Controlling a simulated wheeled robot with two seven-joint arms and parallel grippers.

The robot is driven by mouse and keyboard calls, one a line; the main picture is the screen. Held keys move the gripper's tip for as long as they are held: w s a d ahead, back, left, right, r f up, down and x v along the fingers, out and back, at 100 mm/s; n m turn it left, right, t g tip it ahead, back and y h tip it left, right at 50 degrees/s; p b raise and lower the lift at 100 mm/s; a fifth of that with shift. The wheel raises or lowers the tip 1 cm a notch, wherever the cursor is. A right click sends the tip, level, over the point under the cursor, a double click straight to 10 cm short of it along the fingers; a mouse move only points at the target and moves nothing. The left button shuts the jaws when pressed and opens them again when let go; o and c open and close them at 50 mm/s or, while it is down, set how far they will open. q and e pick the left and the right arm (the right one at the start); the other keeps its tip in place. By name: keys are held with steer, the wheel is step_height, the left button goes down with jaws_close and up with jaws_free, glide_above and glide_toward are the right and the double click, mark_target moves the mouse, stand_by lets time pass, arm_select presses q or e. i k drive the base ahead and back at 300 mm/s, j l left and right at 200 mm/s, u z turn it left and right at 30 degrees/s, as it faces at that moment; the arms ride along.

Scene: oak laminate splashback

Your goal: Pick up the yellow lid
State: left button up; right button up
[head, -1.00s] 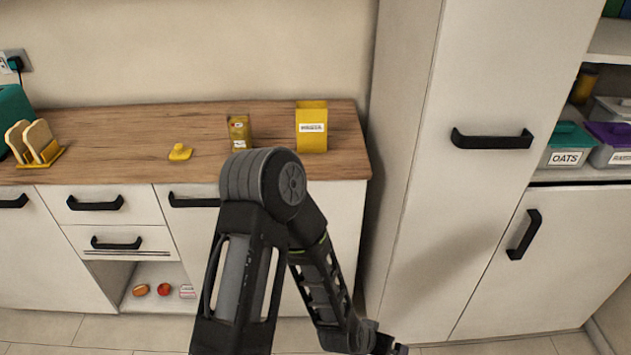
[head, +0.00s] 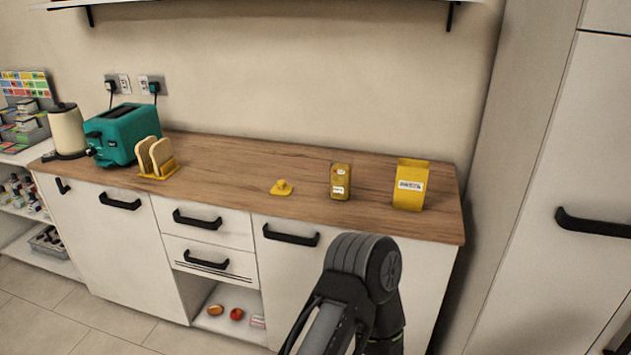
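The yellow lid (head: 282,188) lies on the wooden counter (head: 225,192), near its front edge. It is a small flat square piece with a raised knob. Just to its right stands a yellow-brown canister (head: 340,182) with a white label; I cannot tell whether its top is open. One dark arm of mine rises in the lower right, below the counter's front edge and well apart from the lid. Its gripper is out of frame. My other arm and gripper do not show. Nothing touches the lid except the counter.
A yellow labelled box (head: 409,185) stands at the counter's right end. A yellow toast rack (head: 158,167) with bread, a teal toaster (head: 125,134) and a cream kettle (head: 67,131) stand to the left. The counter between rack and lid is clear. A shelf (head: 270,3) hangs above.

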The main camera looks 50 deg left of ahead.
mark_target(281, 188)
steer(key=u, duration=1.55)
steer(key=i+l, duration=0.2)
steer(key=i, duration=0.3)
